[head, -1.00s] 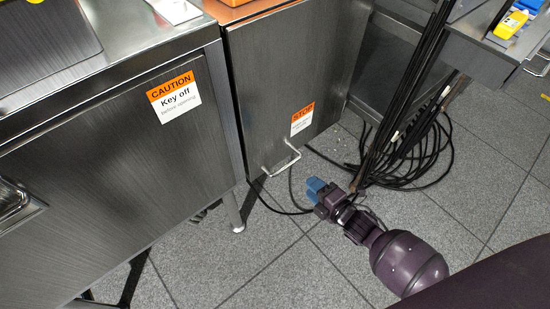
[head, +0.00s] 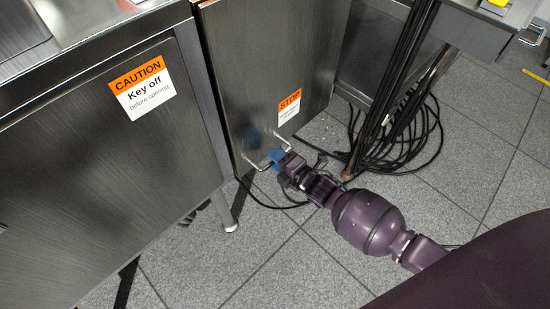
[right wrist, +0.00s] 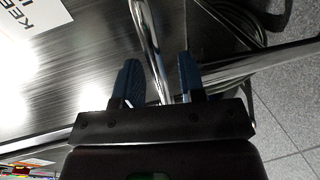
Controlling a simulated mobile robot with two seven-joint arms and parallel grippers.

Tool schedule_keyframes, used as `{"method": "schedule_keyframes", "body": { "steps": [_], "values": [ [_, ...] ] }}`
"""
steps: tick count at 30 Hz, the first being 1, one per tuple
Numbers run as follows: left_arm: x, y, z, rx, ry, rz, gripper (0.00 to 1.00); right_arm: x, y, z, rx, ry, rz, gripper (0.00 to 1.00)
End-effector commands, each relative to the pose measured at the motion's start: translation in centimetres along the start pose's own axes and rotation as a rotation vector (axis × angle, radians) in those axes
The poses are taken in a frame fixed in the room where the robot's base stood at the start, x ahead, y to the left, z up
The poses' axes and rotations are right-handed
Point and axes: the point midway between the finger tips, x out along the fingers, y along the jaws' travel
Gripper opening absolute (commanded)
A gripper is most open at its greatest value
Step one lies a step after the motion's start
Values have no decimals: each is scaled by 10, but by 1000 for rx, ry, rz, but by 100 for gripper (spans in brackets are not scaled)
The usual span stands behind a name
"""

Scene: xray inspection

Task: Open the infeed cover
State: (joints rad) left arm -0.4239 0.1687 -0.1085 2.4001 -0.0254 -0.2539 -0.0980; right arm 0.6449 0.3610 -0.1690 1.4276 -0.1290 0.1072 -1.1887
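The infeed cover appears to be the grey metal panel (head: 265,70) with an orange STOP label. It is shut, standing upright in the cabinet front. Its shiny bar handle (head: 248,163) is near the panel's lower edge. My right gripper (head: 278,157), with blue fingertips, is at the right part of this handle. In the right wrist view the handle bar (right wrist: 149,35) passes between the two blue fingers (right wrist: 158,80). The fingers are apart, with a gap visible beside the bar, so the gripper is open around it. My left gripper is not in view.
A steel cabinet (head: 110,190) with a CAUTION "Key off" label stands at left, on a metal leg (head: 224,208). Black cables (head: 425,140) hang and coil on the floor behind my right arm. A grey table (head: 490,25) is at upper right. Tiled floor (head: 300,270) is clear in front.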

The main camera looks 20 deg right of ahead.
Motion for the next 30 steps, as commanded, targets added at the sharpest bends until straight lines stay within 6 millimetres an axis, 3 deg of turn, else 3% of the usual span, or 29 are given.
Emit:
{"method": "schedule_keyframes", "body": {
  "steps": [11,19,30],
  "values": [
    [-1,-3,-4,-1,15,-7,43,5,0,0,0,0,0,37],
    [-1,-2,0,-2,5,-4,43,5,0,0,0,0,0,0],
    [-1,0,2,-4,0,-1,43,2,0,1,-3,6,-1,0]
  ]
}}
